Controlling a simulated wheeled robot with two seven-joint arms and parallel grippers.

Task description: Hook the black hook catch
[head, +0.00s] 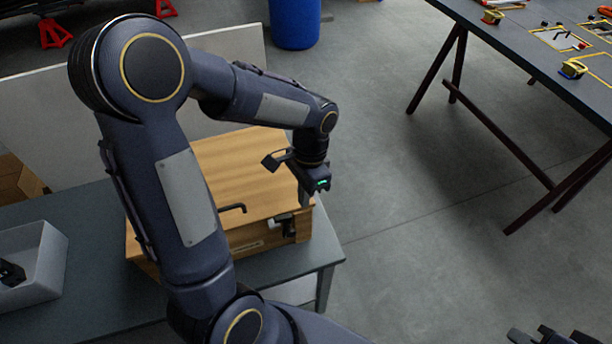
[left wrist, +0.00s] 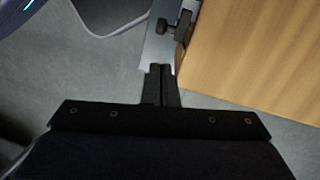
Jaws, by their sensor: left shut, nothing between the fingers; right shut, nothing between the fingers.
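The black hook catch (head: 284,222) is on the front of a wooden box (head: 238,165), near its right corner. In the left wrist view, dark catch parts (left wrist: 177,28) show beside the wooden box (left wrist: 250,50), just past my fingertips. Whether the hook is engaged cannot be told. My left gripper (head: 305,200) points down at the box's front right corner, close to the catch. In the left wrist view its fingers (left wrist: 159,70) are together and empty; contact with the catch is unclear. My right gripper (head: 545,337) is shut at the bottom right edge, partly cut off and away from the box.
The box stands on a grey table (head: 100,240), near its right edge. A bent black handle (head: 232,208) lies on the lid side. A grey bin (head: 35,262) is at the left. Open floor separates this table from a dark workbench (head: 530,50).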

